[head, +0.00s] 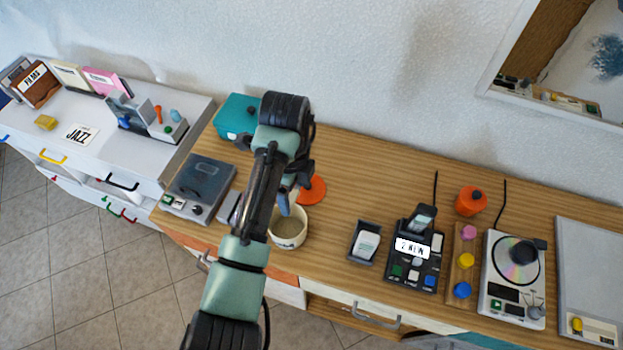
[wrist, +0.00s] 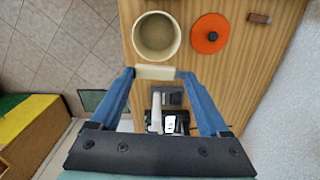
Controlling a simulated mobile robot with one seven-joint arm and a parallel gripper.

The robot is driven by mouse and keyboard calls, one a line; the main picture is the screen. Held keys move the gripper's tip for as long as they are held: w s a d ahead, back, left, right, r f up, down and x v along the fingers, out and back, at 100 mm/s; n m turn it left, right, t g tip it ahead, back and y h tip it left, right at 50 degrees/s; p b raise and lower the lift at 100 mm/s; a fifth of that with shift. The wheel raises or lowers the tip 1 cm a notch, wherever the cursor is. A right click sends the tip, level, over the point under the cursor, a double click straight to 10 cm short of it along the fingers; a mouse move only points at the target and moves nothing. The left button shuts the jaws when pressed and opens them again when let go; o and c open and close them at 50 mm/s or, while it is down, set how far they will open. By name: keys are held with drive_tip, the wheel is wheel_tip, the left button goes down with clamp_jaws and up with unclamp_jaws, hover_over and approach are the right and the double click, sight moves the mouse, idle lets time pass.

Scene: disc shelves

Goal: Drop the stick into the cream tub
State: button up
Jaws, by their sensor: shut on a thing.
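The cream tub (head: 288,241) stands open on the wooden counter near its front edge. It also shows in the wrist view (wrist: 157,59), at the top. My gripper (wrist: 155,73) is shut on a short pale stick (wrist: 154,72), which lies crosswise between the blue fingertips. In the wrist view the stick appears just below the tub's rim. In the head view my gripper (head: 285,208) is over the far part of the tub's opening, and the stick cannot be made out there. The tub's inside looks empty in the wrist view.
An orange lid (head: 313,190) with a dark knob lies behind the tub. A teal box (head: 236,117) and a grey player (head: 202,181) are to the left. A black telephone device (head: 415,262) and a small tray (head: 364,243) stand to the right.

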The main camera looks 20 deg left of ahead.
sight(293, 199)
wheel_tip(293, 199, down, 6)
drive_tip(key=b, duration=0.6)
drive_tip(key=shift+a, duration=0.1)
drive_tip(key=o, duration=1.2)
drive_tip(key=shift+c, duration=0.2)
wheel_tip(293, 199, up, 13)
drive_tip(key=p, duration=0.4)
drive_tip(key=shift+f, duration=0.1)
